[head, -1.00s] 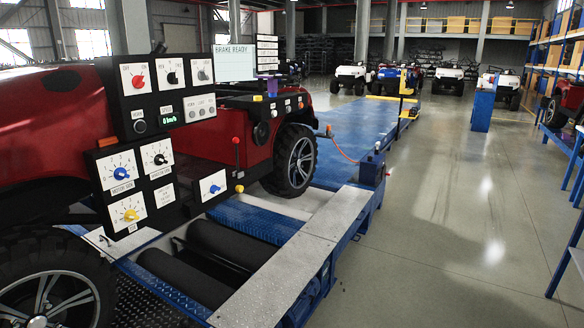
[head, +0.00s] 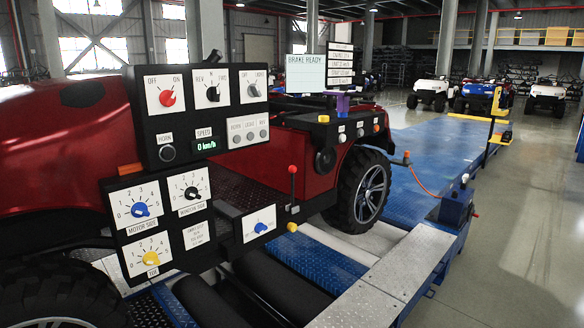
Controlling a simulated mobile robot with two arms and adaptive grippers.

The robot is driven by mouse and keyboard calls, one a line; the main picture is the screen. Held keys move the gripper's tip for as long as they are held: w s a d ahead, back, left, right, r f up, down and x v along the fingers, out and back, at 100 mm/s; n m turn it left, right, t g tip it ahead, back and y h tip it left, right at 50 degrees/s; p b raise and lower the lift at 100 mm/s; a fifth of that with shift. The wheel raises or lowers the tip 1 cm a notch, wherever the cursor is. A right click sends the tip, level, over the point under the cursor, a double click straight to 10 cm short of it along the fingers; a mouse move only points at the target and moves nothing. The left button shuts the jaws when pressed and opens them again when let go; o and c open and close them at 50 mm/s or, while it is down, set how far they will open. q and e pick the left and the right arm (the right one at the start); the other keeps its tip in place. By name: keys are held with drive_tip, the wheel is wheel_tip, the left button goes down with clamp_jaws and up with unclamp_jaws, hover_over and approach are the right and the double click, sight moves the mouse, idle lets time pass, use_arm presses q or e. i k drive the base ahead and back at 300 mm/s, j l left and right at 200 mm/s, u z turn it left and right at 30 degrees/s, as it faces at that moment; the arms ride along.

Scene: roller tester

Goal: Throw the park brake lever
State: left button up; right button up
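A thin upright lever with a red ball knob (head: 293,170) stands beside the red vehicle (head: 60,130), right of the control panels. Its shaft looks roughly vertical. A yellow knob (head: 291,227) sits low beside the small panel with a blue dial (head: 260,228). A short black lever (head: 212,57) sticks up behind the top control panel (head: 165,125). No label readable here says which one is the park brake lever. Neither of my grippers is in view.
Panels with red, black, blue and yellow dials stand in front of the vehicle. A screen (head: 306,73) reads BRAKE READY. Dark rollers (head: 208,303) and a metal plate (head: 372,305) lie low in front. Clear floor (head: 515,250) is at the right.

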sight(292, 169)
drive_tip(key=l+u, duration=0.1)
drive_tip(key=u, duration=0.75)
drive_tip(key=i+l+u, duration=0.1)
drive_tip(key=l+u, duration=0.6)
drive_tip(key=l, duration=0.15)
drive_tip(key=l+u, duration=0.35)
drive_tip(key=l, duration=0.1)
